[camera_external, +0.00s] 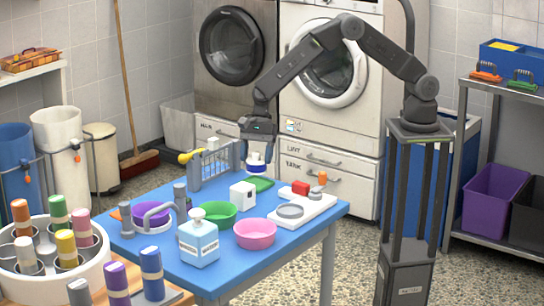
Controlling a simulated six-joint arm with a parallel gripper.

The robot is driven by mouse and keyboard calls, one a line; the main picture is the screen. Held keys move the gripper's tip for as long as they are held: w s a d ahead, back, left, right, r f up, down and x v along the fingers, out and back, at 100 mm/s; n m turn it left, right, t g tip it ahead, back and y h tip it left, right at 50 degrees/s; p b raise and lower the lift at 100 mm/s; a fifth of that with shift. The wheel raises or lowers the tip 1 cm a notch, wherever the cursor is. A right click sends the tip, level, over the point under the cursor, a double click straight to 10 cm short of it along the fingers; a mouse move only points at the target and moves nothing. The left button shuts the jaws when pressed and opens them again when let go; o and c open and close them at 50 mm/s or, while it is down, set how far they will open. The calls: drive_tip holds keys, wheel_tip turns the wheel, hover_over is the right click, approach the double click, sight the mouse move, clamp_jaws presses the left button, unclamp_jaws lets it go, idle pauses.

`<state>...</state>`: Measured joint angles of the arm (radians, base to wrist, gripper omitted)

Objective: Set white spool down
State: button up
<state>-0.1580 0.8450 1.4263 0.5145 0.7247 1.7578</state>
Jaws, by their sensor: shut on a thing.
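My gripper (257,151) points down over the back part of the blue table. It is shut on the white spool (257,158), a small white piece with a dark blue band near its lower part. The spool appears upright and seems to be held above the tabletop, close to a flat green piece (262,184). The jaws hide the spool's upper part, and the exact gap beneath it is hard to tell.
A grey rack (217,165) stands left of the spool. A white box (243,195), green bowl (218,215), pink bowl (255,234) and labelled bottle (199,243) stand in front.

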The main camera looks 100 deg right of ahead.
sight(255, 168)
drive_tip(key=shift+w+d+f, duration=0.15)
drive_tip(key=shift+d, duration=0.05)
drive_tip(key=shift+f, duration=1.95)
drive_tip(key=shift+f, duration=0.1)
drive_tip(key=o, duration=0.9)
